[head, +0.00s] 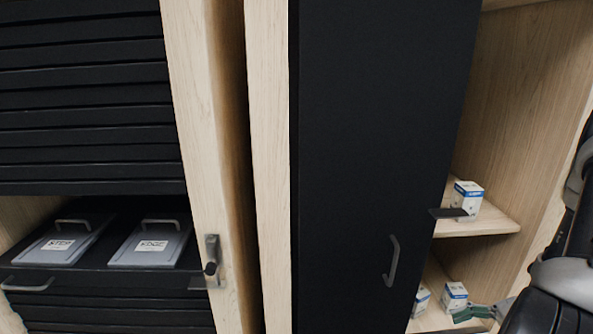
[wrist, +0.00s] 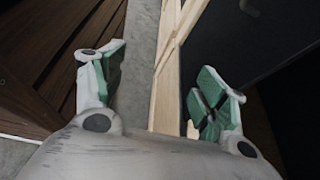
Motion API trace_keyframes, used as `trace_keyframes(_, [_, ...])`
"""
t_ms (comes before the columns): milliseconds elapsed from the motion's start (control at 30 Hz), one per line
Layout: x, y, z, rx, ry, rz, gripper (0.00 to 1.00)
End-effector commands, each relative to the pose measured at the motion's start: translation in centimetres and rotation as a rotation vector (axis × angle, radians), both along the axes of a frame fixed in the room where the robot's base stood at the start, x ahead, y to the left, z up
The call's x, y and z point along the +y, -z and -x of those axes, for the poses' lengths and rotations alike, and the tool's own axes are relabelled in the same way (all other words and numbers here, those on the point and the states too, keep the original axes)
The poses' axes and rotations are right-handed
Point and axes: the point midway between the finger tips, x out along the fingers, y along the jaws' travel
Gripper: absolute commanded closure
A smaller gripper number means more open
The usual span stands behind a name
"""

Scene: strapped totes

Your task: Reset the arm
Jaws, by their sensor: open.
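My gripper (wrist: 158,90) shows in the wrist view with its two green-padded fingers spread wide apart and nothing between them. Past the fingers are a grey floor strip, a pale wooden frame edge and a dark panel. In the head view part of my gripper (head: 474,314) shows at the lower right, beside the lower shelf of the open cabinet. Its green pad is near a small white and blue box (head: 454,297); I cannot tell whether they touch. My arm runs along the right edge.
A black cabinet door (head: 375,150) with a grey handle (head: 392,261) stands ajar left of the shelves. A white and blue box (head: 467,198) stands on the upper shelf (head: 485,226); another box (head: 421,300) is lower.

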Motion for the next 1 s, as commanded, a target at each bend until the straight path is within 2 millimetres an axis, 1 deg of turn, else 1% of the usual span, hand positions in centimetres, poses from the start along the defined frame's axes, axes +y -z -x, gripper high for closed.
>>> trace_keyframes(33, [-0.4,-2.2,0.2,-0.026,-0.082,0.058,0.27])
trace_keyframes(100, [-0.8,-4.8,0.8,-0.060,-0.195,0.139,0.27])
trace_keyframes(167, [-1.2,-7.0,1.2,-0.092,-0.290,0.208,0.27])
trace_keyframes(200, [-1.4,-8.4,1.4,-0.115,-0.352,0.253,0.27])
trace_keyframes(367, [-2.1,-14.0,2.1,-0.217,-0.581,0.440,0.27])
trace_keyframes(400, [-2.2,-15.3,2.2,-0.245,-0.634,0.486,0.27])
trace_keyframes(567, [-2.1,-20.5,2.6,-0.369,-0.829,0.671,0.27])
trace_keyframes(700, [-1.4,-24.8,2.9,-0.494,-0.974,0.828,0.27])
trace_keyframes(767, [-1.0,-26.5,3.1,-0.553,-1.029,0.892,0.27])
trace_keyframes(900, [0.5,-30.1,3.8,-0.702,-1.128,1.030,0.27])
trace_keyframes(1000, [1.8,-32.4,4.2,-0.818,-1.163,1.111,0.27])
